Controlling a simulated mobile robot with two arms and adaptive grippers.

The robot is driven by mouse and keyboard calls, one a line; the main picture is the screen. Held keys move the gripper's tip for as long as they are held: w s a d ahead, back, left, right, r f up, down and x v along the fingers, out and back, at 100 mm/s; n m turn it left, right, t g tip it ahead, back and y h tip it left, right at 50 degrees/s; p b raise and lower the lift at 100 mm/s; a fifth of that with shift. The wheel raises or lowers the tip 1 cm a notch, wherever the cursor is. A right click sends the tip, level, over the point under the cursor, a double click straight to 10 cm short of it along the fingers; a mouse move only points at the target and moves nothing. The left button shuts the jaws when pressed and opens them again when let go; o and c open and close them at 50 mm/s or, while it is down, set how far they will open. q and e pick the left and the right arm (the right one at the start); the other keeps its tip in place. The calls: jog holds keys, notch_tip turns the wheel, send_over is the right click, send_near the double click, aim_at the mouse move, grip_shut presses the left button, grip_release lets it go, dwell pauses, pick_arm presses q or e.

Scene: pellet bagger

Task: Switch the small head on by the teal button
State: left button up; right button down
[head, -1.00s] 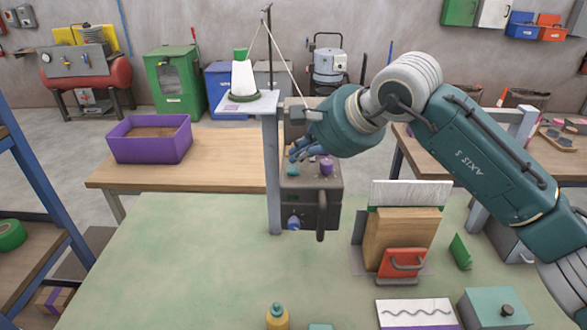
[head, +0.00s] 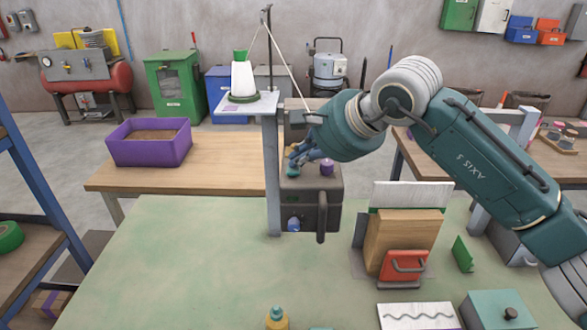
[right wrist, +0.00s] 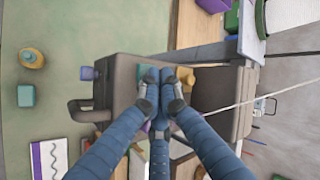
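The small head is a dark grey box (head: 320,199) on the post at the green table's far edge. The teal button (head: 292,172) is on its top, left of a purple knob (head: 327,168). My right gripper (head: 293,163) is over the teal button, fingers pointing down at it. In the right wrist view, the fingertips (right wrist: 164,78) are together and empty, with teal (right wrist: 147,72) showing just beyond them. The fingers partly hide the button; I cannot tell if they touch it or if it is pressed. My left gripper is not in view.
A post with a small shelf (head: 258,104) and a white cone stands left of the box. A dark handle (head: 321,224) sticks out in front. The green table's left side is clear.

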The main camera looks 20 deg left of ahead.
aim_at(300, 177)
jog(key=shift+f+b, duration=0.3)
jog(key=shift+r, duration=0.1)
dwell(0.3)
jog(key=shift+r+p, duration=0.4)
jog(key=shift+r, duration=0.45)
notch_tip(300, 177, up, 6)
jog(key=p, duration=0.2)
jog(key=shift+p, duration=0.4)
jog(key=shift+s, duration=0.1)
